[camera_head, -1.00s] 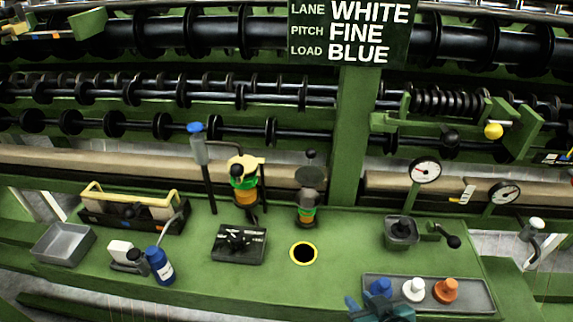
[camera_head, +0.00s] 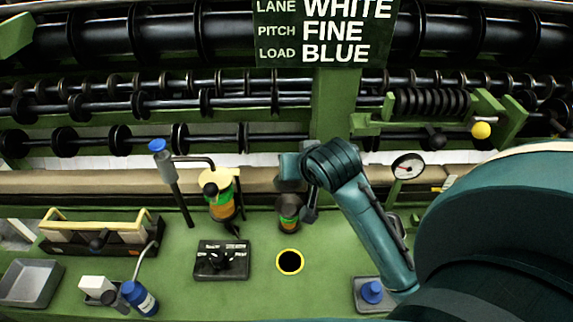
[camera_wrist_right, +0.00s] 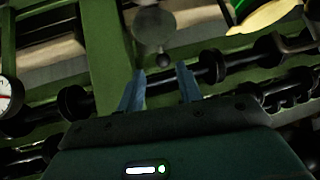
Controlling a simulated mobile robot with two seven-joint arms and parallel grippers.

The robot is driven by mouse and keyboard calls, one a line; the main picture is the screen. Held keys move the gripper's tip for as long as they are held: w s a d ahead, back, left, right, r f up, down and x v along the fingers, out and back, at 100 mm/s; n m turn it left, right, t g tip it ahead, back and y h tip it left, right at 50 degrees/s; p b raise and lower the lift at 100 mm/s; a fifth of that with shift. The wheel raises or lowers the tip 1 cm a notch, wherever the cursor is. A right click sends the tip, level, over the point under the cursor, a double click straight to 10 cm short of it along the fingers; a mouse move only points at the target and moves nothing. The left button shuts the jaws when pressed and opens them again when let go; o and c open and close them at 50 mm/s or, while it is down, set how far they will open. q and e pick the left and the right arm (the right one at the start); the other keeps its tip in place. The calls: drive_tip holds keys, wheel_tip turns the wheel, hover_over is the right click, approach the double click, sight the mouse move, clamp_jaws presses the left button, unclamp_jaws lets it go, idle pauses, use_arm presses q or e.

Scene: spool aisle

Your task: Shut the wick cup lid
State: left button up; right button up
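The wick cup (camera_head: 289,212) is a small dark cup with a green and orange band, standing upright on the green bench near the post. Its lid is hidden behind my right gripper in the head view. In the right wrist view the lid (camera_wrist_right: 155,24) is a round grey disc with a dark knob, standing open. My right gripper (camera_wrist_right: 161,92) has its two fingers apart with nothing between them. The knob lies just beyond the fingertips and appears apart from them. In the head view this gripper (camera_head: 300,172) is above and behind the cup. My left gripper is out of view.
The green post (camera_head: 333,110) rises behind. A tray with a blue knob (camera_head: 372,292) is partly covered by my right arm.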

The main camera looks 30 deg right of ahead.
drive_tip(key=x, duration=0.9)
drive_tip(key=shift+r, duration=0.1)
drive_tip(key=shift+c, duration=0.6)
clamp_jaws()
